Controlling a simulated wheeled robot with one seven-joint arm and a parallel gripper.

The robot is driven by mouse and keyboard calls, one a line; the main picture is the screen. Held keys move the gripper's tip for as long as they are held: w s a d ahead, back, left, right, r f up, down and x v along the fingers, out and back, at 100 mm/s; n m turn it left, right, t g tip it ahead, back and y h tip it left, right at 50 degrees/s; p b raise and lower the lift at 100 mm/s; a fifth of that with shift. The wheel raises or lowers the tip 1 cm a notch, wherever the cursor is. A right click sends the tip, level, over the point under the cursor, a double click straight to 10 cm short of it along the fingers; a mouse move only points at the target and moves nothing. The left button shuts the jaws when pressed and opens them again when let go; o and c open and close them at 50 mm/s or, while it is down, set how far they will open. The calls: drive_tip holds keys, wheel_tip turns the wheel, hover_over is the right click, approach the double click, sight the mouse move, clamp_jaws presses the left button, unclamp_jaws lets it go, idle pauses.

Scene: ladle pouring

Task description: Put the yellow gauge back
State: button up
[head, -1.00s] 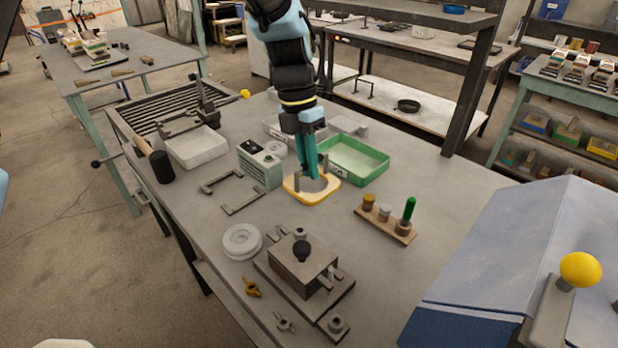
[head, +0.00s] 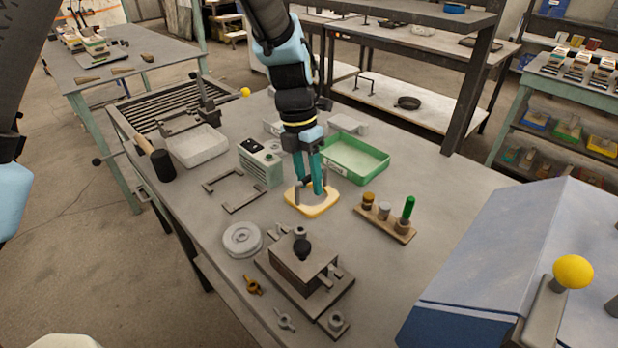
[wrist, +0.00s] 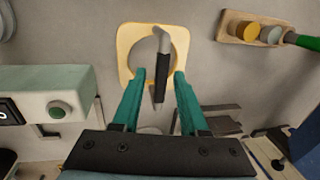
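The yellow gauge (head: 320,209), a yellow-rimmed plate with a round grey middle and an upright handle, is on the bench in front of the green tray (head: 374,172). My gripper (head: 312,191) is straight above it, its two teal fingers apart. In the wrist view the gauge (wrist: 126,47) lies beyond the fingertips. Its dark handle bar runs between the fingers of my gripper (wrist: 160,76), with a gap on each side. The fingers hide part of the handle in the head view.
A green-grey box (head: 262,168) stands close left of the gauge, with grey brackets (head: 242,200) beside it. A wooden rack of plugs (head: 394,229) is to the right. A dark block fixture (head: 300,270) and white disc (head: 243,240) are nearer. Bare bench lies between.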

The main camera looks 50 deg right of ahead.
wheel_tip(320, 180, up, 12)
drive_tip(key=w+b, duration=0.2)
drive_tip(key=w+a+f+m, duration=0.1)
drive_tip(key=w+a+m, duration=0.3)
drive_tip(key=w+a, duration=0.75)
drive_tip(key=w+a+f+m+t, duration=0.1)
drive_tip(key=w+a+m, duration=0.2)
drive_tip(key=a, duration=0.5)
drive_tip(key=w+a+f+m+t+h, duration=0.1)
drive_tip(key=w+a+m, duration=0.15)
drive_tip(key=a, duration=0.55)
drive_tip(key=w+a+f+m+t, duration=0.15)
drive_tip(key=a+m, duration=0.25)
drive_tip(key=a, duration=0.4)
drive_tip(key=s+a+m, duration=0.2)
drive_tip(key=a+m, duration=0.3)
drive_tip(key=a, duration=0.5)
drive_tip(key=shift+s+a+f+y, duration=0.2)
drive_tip(key=shift+a+f+y, duration=0.1)
drive_tip(key=shift+a, duration=0.1)
